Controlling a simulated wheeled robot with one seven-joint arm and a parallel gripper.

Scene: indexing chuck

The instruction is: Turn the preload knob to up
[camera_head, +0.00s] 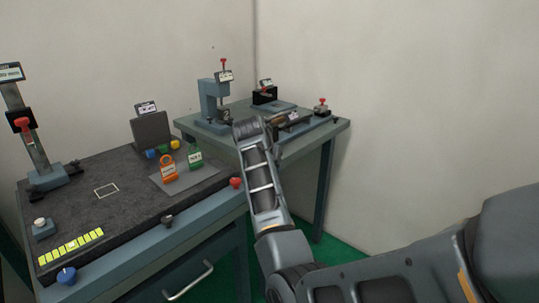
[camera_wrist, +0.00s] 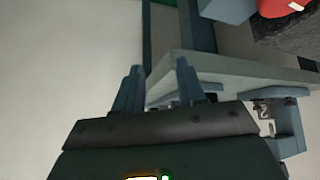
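No label that I can read marks the preload knob, so I cannot tell which knob it is. On the near bench's front side there are a blue knob (camera_head: 66,275), a dark knob (camera_head: 167,220) and a red knob (camera_head: 235,183). A red part also shows at the top right of the wrist view (camera_wrist: 283,6). My gripper (camera_wrist: 157,88) has its two blue-grey fingers apart with nothing held between them. A pale bench edge lies beyond the fingers. In the head view my arm reaches up toward the far bench, and the fingers cannot be made out clearly.
The near bench (camera_head: 125,205) carries a column stand (camera_head: 40,150), a grey block (camera_head: 152,132), an orange tag (camera_head: 168,168) and a green tag (camera_head: 195,157). The far bench (camera_head: 335,127) carries a blue-grey press (camera_head: 208,100) and a small red-topped device (camera_head: 322,106). Walls stand close behind.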

